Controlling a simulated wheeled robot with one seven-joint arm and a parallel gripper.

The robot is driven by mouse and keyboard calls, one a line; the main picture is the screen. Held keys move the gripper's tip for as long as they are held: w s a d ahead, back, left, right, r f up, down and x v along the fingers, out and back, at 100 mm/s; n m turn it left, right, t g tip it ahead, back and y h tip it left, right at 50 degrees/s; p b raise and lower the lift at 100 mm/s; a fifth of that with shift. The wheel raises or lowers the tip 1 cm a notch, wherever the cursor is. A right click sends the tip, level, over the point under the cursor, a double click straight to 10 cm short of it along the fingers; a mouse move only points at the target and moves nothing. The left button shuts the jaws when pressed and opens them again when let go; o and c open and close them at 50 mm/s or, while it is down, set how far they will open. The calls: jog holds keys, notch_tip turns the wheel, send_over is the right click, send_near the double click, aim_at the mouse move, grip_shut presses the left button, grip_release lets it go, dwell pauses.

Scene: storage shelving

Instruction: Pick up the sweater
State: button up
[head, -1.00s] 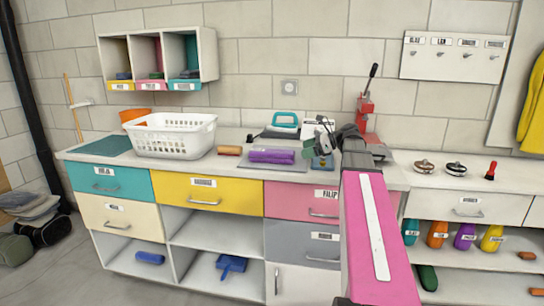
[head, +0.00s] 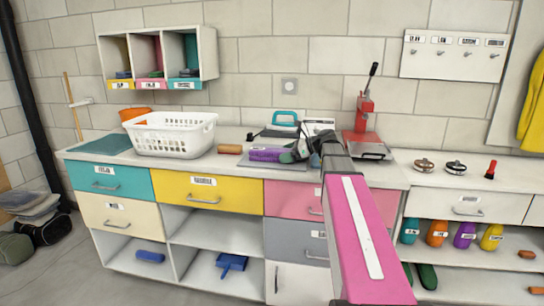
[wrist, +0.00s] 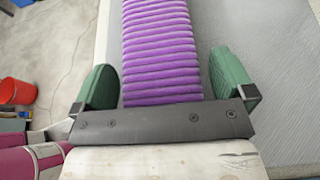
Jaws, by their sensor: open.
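The sweater (head: 265,155) is a purple ribbed bundle lying on a grey board on the counter. My gripper (head: 292,152) is at its right end in the head view and hides that end. In the wrist view the sweater (wrist: 160,50) runs lengthwise between the two green fingers of my gripper (wrist: 163,85). The fingers are open, one on each side, with a gap to the sweater at the right finger and a smaller one at the left. I cannot tell how far down the fingers reach.
A white basket (head: 172,136) stands on the counter to the left, with a brown roll (head: 230,149) between it and the sweater. A teal-handled iron (head: 284,118) stands behind. A red press (head: 363,118) stands to the right.

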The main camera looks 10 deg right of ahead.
jog(key=c, duration=1.2)
jog(key=shift+o, duration=0.3)
jog(key=shift+r, duration=0.15)
